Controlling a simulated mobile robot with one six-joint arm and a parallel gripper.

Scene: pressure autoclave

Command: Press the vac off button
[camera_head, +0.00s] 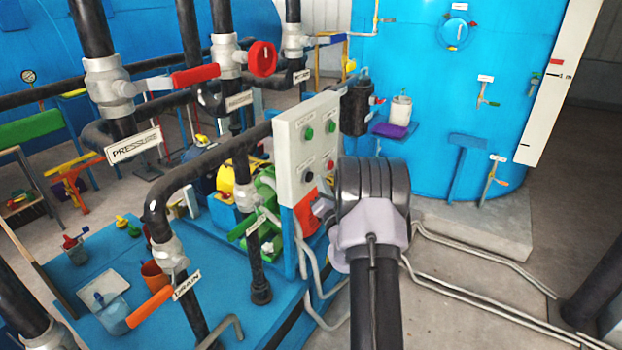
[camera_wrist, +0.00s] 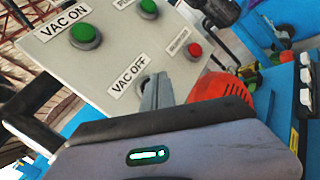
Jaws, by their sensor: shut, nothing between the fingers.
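The control panel (camera_head: 294,150) is a pale upright box, and it also fills the upper part of the wrist view (camera_wrist: 105,55). In the wrist view the VAC OFF label (camera_wrist: 127,75) is on its lower part. The vac off button (camera_wrist: 142,88) is just below that label and mostly hidden behind my gripper. My gripper (camera_wrist: 157,88) is shut and empty, with its fingertips over the button area. I cannot tell whether they touch the button. In the head view my gripper (camera_head: 324,208) is at the panel's lower right, partly hidden by my wrist.
A green VAC ON button (camera_wrist: 85,36), another green button (camera_wrist: 148,8) and a red button (camera_wrist: 192,50) are close by on the panel. A red-orange object (camera_wrist: 222,88) is right of the fingers. Black pipes with valves (camera_head: 108,80) stand left of the panel.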

